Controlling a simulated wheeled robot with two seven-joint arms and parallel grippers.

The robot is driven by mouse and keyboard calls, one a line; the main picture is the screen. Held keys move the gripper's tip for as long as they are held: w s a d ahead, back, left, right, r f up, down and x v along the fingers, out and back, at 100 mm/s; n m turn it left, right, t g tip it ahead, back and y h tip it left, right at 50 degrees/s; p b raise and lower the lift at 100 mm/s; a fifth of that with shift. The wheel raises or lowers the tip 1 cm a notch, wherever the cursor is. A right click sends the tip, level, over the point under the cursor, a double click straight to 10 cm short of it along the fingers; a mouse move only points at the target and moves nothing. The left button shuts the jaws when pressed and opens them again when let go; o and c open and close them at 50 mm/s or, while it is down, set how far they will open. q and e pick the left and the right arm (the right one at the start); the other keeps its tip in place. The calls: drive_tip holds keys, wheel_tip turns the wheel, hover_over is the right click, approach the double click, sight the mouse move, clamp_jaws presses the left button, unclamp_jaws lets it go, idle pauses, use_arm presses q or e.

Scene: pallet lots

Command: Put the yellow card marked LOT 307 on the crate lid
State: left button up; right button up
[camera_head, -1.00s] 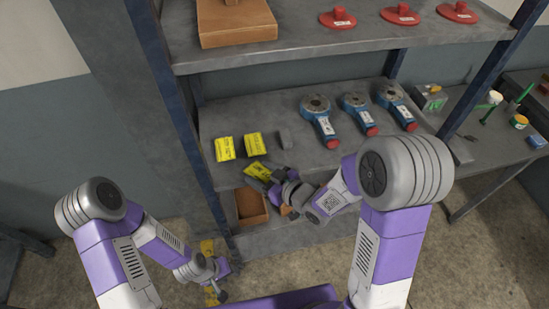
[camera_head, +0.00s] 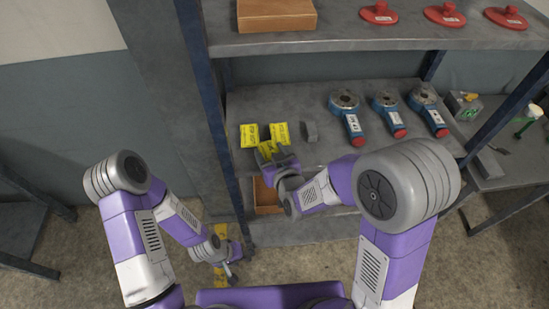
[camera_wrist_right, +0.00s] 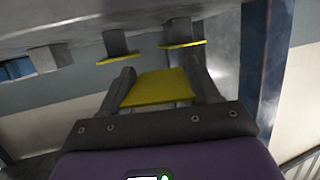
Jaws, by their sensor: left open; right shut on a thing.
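My right gripper (camera_head: 270,158) is shut on a yellow card (camera_wrist_right: 160,88), held just in front of the middle shelf's edge. In the head view the held card (camera_head: 266,149) overlaps the lower edges of two other yellow cards, a left one (camera_head: 249,135) and a right one (camera_head: 280,132), on that shelf. The writing on the cards is too small to read. My left gripper (camera_head: 230,266) is open and low, near the floor.
Red discs (camera_head: 379,14) lie on the upper shelf (camera_head: 340,38). An open brown bin (camera_head: 266,196) sits below. A blue post (camera_head: 207,90) stands left.

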sight(263, 146)
drive_tip(key=shift+w+a+r+m+t+h, duration=0.15)
drive_tip(key=shift+w+a+r+m+h, duration=0.25)
drive_tip(key=shift+m+h, duration=0.3)
drive_tip(key=shift+w+a+r+m+t+h, duration=0.1)
drive_tip(key=shift+w+a+r+m+h, duration=0.3)
drive_tip(key=shift+h, duration=0.45)
drive_tip(key=shift+w+a+r+m+t+h, duration=0.2)
drive_tip(key=shift+w+m+h, duration=0.25)
drive_tip(key=shift+m+h, duration=0.3)
